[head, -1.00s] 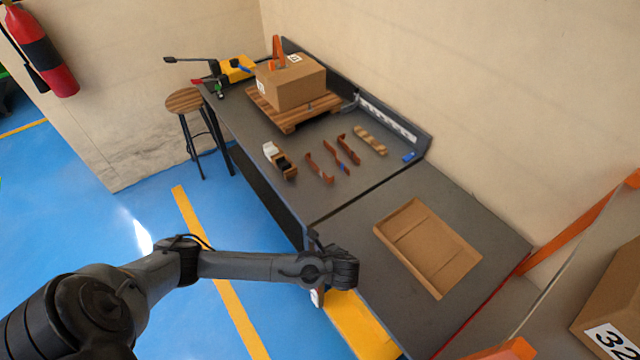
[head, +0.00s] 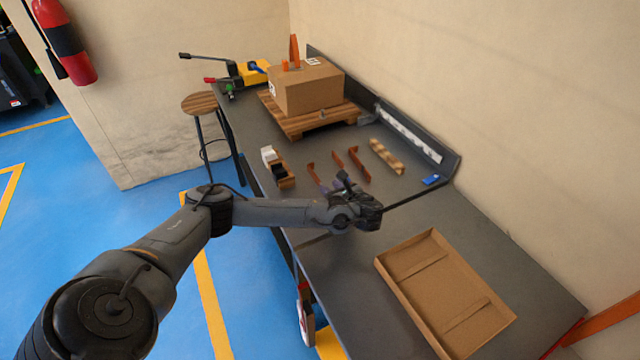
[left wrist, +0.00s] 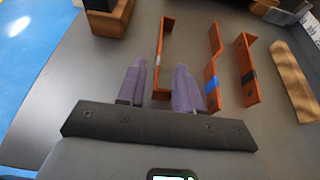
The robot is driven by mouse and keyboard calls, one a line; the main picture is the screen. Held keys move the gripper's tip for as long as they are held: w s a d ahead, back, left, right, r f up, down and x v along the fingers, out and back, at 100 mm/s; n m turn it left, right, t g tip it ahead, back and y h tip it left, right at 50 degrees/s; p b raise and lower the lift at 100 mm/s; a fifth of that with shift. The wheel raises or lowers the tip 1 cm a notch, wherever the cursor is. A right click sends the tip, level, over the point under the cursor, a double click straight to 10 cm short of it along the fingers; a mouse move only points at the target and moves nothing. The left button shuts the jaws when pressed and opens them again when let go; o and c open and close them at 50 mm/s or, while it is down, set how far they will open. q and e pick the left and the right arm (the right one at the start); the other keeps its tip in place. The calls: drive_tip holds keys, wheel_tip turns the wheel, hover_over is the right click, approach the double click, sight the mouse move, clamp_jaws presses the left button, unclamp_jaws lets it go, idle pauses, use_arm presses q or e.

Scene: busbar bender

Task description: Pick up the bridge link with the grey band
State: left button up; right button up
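Three orange-brown bridge links lie side by side on the dark bench. The link with the grey band (left wrist: 160,55) is leftmost in the left wrist view; its upper part also shows in the head view (head: 313,173). The middle link has a blue band (left wrist: 212,80), and the right one a black band (left wrist: 248,72). My left gripper (left wrist: 159,82) is open, its purple fingers spread to either side of the grey-banded link's near end. I cannot tell its height above the bench. My right gripper is not in view.
A wooden holder with black and white blocks (head: 279,172) stands left of the links. A wooden strip (head: 386,156) lies to their right. A cardboard box (head: 305,88) on a pallet is behind. An open cardboard tray (head: 387,266) lies at the front right.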

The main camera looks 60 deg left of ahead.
use_arm(q)
drive_tip(key=shift+a+f, duration=0.25)
drive_tip(key=shift+a, duration=0.25)
drive_tip(key=shift+w+a+f, duration=0.1)
drive_tip(key=shift+a, duration=0.2)
drive_tip(key=b+x, duration=0.1)
drive_tip(key=x, duration=0.1)
drive_tip(key=b+x, duration=0.1)
drive_tip(key=x, duration=0.1)
drive_tip(key=shift+d+f, duration=0.15)
drive_tip(key=shift+f, duration=0.1)
drive_tip(key=shift+a+f, duration=0.1)
drive_tip(key=shift+a, duration=0.4)
clamp_jaws()
